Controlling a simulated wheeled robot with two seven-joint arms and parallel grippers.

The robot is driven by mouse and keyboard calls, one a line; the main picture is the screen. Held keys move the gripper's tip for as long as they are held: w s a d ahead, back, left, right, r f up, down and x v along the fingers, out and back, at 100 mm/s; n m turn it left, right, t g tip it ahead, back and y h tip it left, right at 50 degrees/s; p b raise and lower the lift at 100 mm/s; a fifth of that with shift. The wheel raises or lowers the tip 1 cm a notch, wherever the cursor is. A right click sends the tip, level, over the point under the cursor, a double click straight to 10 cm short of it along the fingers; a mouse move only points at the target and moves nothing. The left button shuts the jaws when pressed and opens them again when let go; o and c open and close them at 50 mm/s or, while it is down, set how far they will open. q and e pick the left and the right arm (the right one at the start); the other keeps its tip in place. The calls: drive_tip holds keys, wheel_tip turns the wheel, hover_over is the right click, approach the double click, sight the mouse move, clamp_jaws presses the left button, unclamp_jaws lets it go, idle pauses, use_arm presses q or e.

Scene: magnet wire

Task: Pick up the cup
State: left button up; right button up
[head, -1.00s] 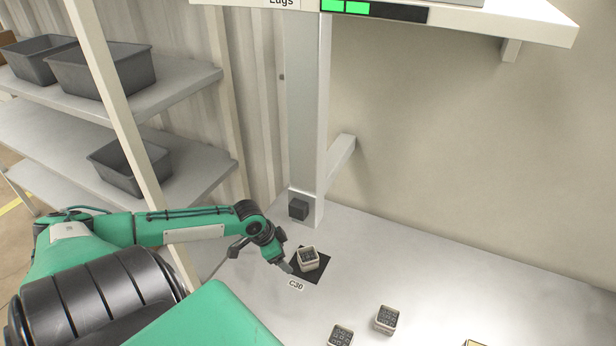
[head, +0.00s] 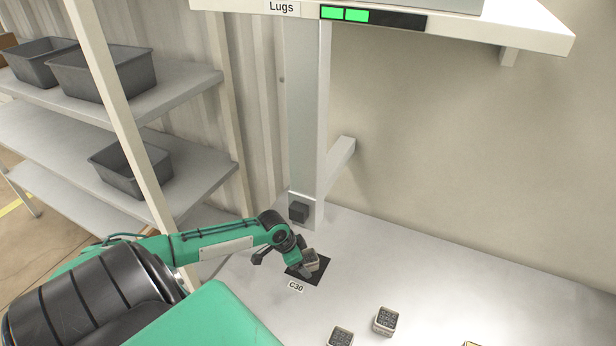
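A small beige-grey cup (head: 312,261) with a dark gridded top is at the black square mat (head: 319,276) marked C30 on the table. It looks slightly tilted, and its left side is partly hidden by my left gripper. My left gripper (head: 303,269) comes in from the left and is right at the cup, over the mat. Its fingers are too small and overlapped to tell whether they are closed on the cup. My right gripper is not in view. Two similar cups stand nearer the front, one in the middle (head: 386,321) and one at the bottom edge (head: 341,337).
A grey post (head: 308,120) with a black block (head: 298,211) rises behind the mat. An overhead shelf (head: 480,27) labelled Lugs spans the top. Shelves with dark bins (head: 130,168) stand at the left. The table's right part (head: 480,290) is mostly clear.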

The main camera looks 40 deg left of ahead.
use_arm(q)
drive_tip(key=c, duration=1.1)
drive_tip(key=shift+c, duration=0.3)
drive_tip(key=shift+r, duration=0.1)
